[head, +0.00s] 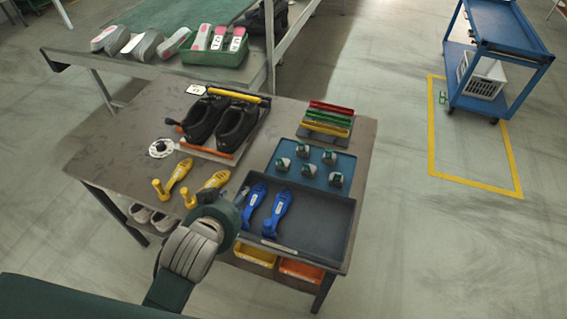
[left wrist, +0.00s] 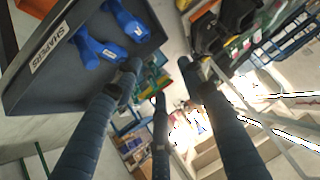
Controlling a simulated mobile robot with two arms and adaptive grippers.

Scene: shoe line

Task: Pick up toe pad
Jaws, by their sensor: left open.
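Several small white-and-green pieces (head: 308,171), which may be the toe pads, stand in a blue tray (head: 346,160) on the table's right side. My left arm comes in from the lower left in the head view and ends over the table's front edge, left of the dark tray; its fingers are hidden there. In the left wrist view my left gripper (left wrist: 159,78) is open with nothing between its fingers. It is beside the dark tray and apart from the small pieces. No toe pad can be made out in that view. My right gripper is not in view.
A dark tray (head: 330,222), labelled "SHAPERS", holds blue shapers (head: 277,213). Yellow tools (head: 179,174) lie left of it. Black shoes (head: 236,126) stand on a rack behind. Red, green and yellow bars (head: 328,120) stand behind the blue tray. The table's left front corner is clear.

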